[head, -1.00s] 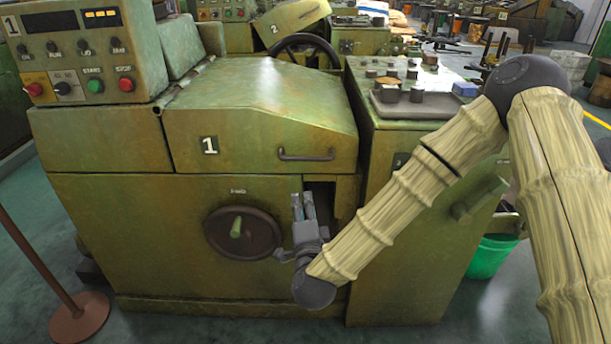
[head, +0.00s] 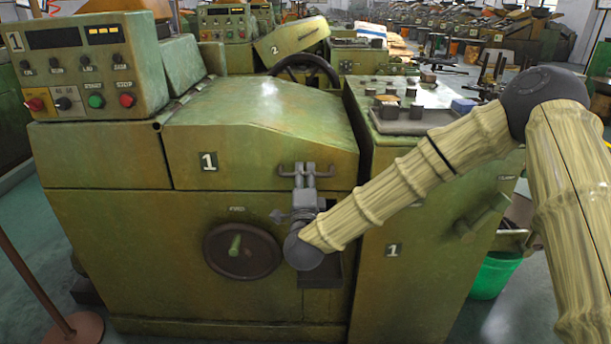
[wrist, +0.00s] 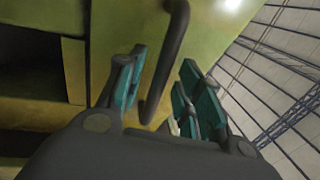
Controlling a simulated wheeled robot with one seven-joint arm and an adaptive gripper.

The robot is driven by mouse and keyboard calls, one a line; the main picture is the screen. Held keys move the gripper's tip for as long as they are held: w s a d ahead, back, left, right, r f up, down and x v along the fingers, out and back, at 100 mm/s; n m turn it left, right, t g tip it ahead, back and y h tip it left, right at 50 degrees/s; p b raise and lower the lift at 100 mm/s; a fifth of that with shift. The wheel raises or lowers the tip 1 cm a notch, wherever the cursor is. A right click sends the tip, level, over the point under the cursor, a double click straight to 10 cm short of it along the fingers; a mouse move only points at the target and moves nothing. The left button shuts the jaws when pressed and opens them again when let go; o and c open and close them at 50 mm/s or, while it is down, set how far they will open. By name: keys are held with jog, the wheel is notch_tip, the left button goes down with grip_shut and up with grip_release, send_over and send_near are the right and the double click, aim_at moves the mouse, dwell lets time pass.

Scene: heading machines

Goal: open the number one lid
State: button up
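The number one lid (head: 255,122) is a green sloped metal cover on the machine at the centre of the head view, marked with a white "1" plate. It is down. Its dark bar handle (head: 285,171) runs along the lower right of its front face. My gripper (head: 305,172) points up at the handle. In the wrist view my gripper (wrist: 158,88) is open, and the handle (wrist: 165,62) lies between its two teal-padded fingers. I cannot tell whether either finger touches it. In the head view the gripper covers part of the handle.
Below the lid are a handwheel (head: 242,252) and a dark opening in the front panel, partly behind my gripper. A control box (head: 85,65) with buttons stands upper left. A side block with a tray (head: 420,118) is at right. A green bucket (head: 494,273) stands lower right.

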jog(key=shift+w+r, duration=0.1)
jog(key=shift+w, duration=0.45)
grip_shut()
